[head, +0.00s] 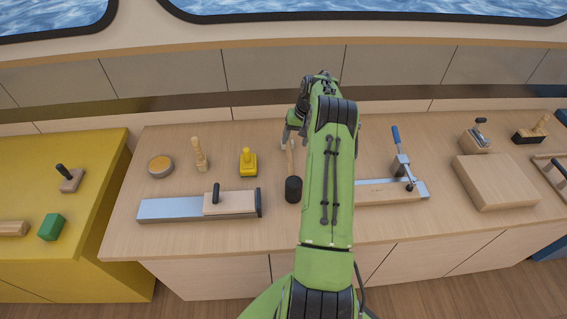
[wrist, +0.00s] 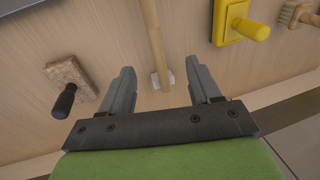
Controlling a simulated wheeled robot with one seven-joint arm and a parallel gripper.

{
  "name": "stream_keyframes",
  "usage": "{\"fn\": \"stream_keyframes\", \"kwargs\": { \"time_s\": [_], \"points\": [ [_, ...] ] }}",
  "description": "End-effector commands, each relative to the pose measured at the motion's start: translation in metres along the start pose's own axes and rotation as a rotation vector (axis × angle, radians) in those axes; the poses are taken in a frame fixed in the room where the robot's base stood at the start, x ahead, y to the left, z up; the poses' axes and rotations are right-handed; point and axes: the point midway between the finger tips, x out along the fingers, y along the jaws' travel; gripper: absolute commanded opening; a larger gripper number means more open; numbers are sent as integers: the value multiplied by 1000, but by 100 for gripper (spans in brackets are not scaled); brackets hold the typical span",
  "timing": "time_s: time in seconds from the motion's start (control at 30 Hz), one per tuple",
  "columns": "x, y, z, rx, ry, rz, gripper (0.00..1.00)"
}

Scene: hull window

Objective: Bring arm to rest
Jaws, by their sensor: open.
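My green arm stretches out over the wooden bench (head: 230,225) from the bottom middle of the head view. My gripper (head: 294,132) is at its far end, partly hidden by the arm. In the wrist view my gripper (wrist: 162,74) is open and nothing is held in it. A mallet with a wooden handle (head: 290,155) and a black head (head: 293,190) stands near the arm on its left. In the wrist view a wooden handle (wrist: 154,35) with a pale end piece shows in line with the gap between the fingers; whether it lies between them or below cannot be told.
On the bench are a yellow tool (head: 248,163), a metal plate (head: 170,208), a blue-handled clamp (head: 402,165) and a wooden block (head: 495,180). The wrist view shows a cork block with a black handle (wrist: 66,98) left of the fingers. A yellow bench (head: 60,270) stands at left.

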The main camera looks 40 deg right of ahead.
Motion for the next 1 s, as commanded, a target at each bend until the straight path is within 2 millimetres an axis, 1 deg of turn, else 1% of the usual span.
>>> {"fn": "stream_keyframes", "kwargs": {
  "time_s": [0.23, 0.27, 0.3, 0.37, 0.47, 0.5, 0.57, 0.6, 0.67, 0.7, 0.77, 0.8, 0.83, 0.87, 0.9, 0.97, 1.0],
  "points": [
    [0, 0, 0, 0, 0, 0, 62],
    [-1, -1, 0, -2, 1, 1, 62],
    [-5, -6, 0, -11, 4, 3, 62],
    [-21, -25, 2, -43, 13, 12, 62],
    [-69, -80, 18, -132, 38, 39, 62],
    [-90, -105, 31, -174, 48, 52, 62],
    [-120, -139, 54, -233, 68, 69, 62],
    [-139, -158, 73, -270, 83, 79, 62],
    [-164, -184, 104, -325, 106, 90, 62],
    [-180, -198, 126, -360, 122, 96, 62],
    [-201, -214, 162, -410, 149, 102, 62],
    [-212, -222, 187, -443, 167, 103, 62],
    [-220, -226, 206, -468, 181, 102, 62],
    [-227, -229, 226, -491, 194, 101, 62],
    [-234, -231, 251, -522, 212, 97, 62],
    [-242, -229, 289, -567, 240, 88, 62],
    [-245, -225, 313, -597, 259, 79, 62]
  ]
}}
